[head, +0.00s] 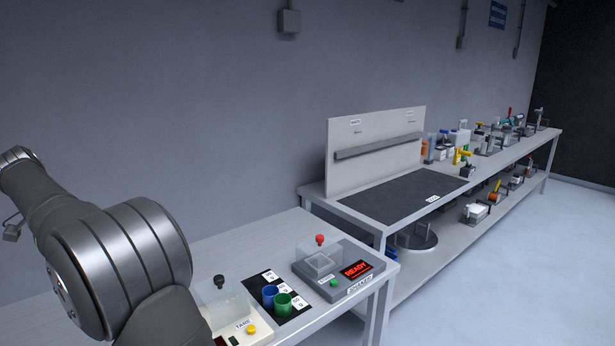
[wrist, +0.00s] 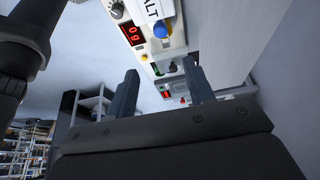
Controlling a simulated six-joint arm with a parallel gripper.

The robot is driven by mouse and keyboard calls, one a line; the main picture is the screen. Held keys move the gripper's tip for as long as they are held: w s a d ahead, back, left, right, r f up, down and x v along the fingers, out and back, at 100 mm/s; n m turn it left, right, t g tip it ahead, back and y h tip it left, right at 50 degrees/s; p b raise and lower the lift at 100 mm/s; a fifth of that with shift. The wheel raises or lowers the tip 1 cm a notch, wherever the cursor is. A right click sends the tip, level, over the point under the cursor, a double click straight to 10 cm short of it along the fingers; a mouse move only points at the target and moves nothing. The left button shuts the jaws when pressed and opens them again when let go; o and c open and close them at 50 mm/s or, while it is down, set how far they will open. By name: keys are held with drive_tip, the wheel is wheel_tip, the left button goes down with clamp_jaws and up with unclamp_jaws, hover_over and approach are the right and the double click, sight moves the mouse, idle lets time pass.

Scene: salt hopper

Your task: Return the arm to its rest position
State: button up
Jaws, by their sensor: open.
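My gripper (wrist: 161,86) shows in the wrist view with its two dark fingers apart and nothing between them. It is not seen in the head view, where only my arm's grey links fill the left foreground and hide part of the near bench. In the wrist view a white device (wrist: 151,48) with a red number display, a blue knob and a yellow button lies beyond the fingertips. Part of a label ending in "ALT" (wrist: 152,10) shows at the top. No contact between the fingers and these things is visible.
In the head view the near bench (head: 265,235) carries a scale with a clear cover (head: 222,300), a blue cup (head: 269,297), a green cup (head: 283,305) and a grey device reading READY (head: 345,275). A long bench with a dark mat (head: 400,195) stands behind. Floor at right is clear.

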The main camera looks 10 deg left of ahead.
drive_tip(key=x, duration=1.5)
drive_tip(key=shift+w, duration=0.1)
drive_tip(key=shift+r, duration=0.1)
drive_tip(key=v, duration=1.7)
drive_tip(key=x, duration=1.7)
drive_tip(key=shift+d+f, duration=0.15)
drive_tip(key=shift+f, duration=0.15)
drive_tip(key=shift+w+a+r+n, duration=0.2)
drive_tip(key=shift+a+n, duration=0.1)
drive_tip(key=shift+n, duration=0.1)
drive_tip(key=shift+w+a+n+t+y, duration=0.3)
drive_tip(key=shift+n+t, duration=0.1)
drive_tip(key=shift+n, duration=0.3)
